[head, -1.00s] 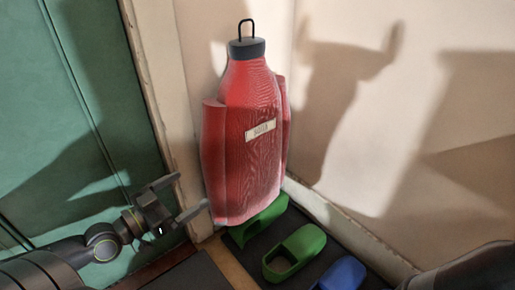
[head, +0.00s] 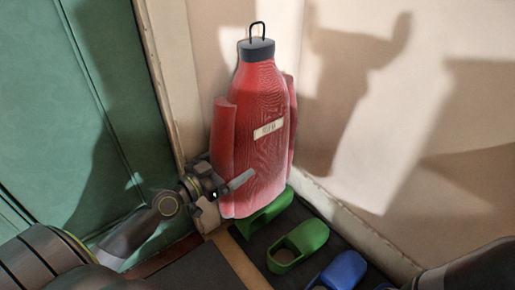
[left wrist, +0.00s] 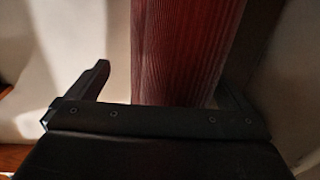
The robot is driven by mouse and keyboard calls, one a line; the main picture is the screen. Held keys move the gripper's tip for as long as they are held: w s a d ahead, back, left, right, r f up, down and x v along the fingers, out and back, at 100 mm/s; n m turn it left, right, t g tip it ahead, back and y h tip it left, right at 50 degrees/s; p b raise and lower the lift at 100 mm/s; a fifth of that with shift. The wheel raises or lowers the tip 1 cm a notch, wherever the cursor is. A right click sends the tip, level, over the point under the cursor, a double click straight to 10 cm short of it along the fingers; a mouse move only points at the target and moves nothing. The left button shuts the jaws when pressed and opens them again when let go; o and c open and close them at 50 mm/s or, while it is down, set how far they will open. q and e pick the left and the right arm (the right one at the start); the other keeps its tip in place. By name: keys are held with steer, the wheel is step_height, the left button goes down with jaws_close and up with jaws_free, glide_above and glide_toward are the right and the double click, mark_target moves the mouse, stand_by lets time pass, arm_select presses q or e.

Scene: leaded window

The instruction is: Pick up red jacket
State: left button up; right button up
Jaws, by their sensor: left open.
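The red jacket (head: 268,145) hangs upright near the wall corner, with a dark collar top, a black loop and a pale label on its front. My left gripper (head: 224,200) is open at the jacket's lower left, with one finger across the front of its lower left edge. In the left wrist view a ribbed red part of the jacket (left wrist: 185,50) rises between the open fingers of my left gripper (left wrist: 165,78), closer to the right finger. Whether either finger touches the cloth cannot be told. My right gripper is not in view.
Green shoes (head: 299,243) and blue shoes (head: 343,271) stand on a dark mat below the jacket. A green door (head: 60,130) and its pale frame (head: 168,70) are at the left. The cream wall (head: 400,120) at the right is bare apart from shadows.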

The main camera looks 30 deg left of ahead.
arm_select(q)
steer(key=shift+x, duration=2.55)
steer(key=shift+a+f, duration=0.15)
steer(key=shift+a, duration=0.05)
steer(key=c, duration=1.1)
steer(key=shift+c, duration=0.2)
